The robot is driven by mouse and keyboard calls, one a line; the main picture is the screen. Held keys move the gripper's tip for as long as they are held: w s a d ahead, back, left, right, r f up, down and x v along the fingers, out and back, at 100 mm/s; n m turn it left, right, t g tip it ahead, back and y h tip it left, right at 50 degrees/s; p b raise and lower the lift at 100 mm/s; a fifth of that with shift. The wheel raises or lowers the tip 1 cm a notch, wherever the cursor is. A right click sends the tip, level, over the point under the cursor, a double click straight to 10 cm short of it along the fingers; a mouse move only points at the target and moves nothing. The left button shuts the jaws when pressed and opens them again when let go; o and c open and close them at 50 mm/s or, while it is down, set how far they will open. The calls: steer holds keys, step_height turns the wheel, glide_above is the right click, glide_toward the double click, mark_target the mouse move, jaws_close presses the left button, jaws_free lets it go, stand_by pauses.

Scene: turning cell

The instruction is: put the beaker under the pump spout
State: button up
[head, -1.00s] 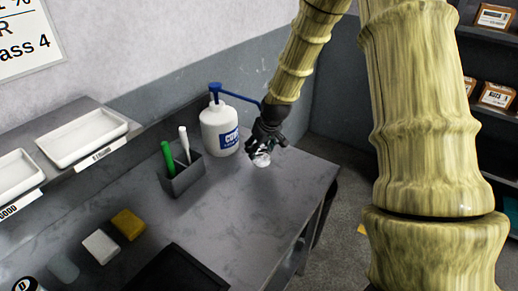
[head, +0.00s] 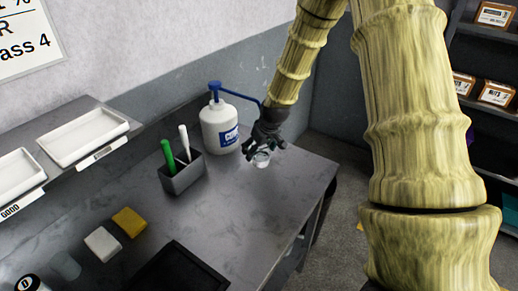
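A small clear beaker (head: 262,160) stands upright, as far as I can tell, near the bench's far right part. My gripper (head: 264,151) points down at it, with dark fingers around or just above its top. The fingers look somewhat spread, but whether they touch the glass is not clear. The white pump bottle (head: 218,128) with a blue label stands just left of my gripper. Its long blue spout (head: 237,96) reaches right, and its tip is hidden behind my wrist. I cannot tell whether the beaker is directly under the tip.
A grey holder (head: 182,176) with green and white markers stands left of the bottle. A yellow block (head: 129,221), a white block (head: 103,244) and a clear vessel (head: 66,265) lie further left. A black tray (head: 180,272) is in front. The bench (head: 250,215) is bare right of it.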

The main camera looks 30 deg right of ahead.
steer(key=shift+r, duration=0.35)
steer(key=v, duration=0.2)
steer(key=shift+s+r+b, duration=0.25)
steer(key=shift+r+b, duration=0.05)
steer(key=s+b, duration=0.2)
steer(key=s, duration=1)
steer(key=shift+b, duration=0.3)
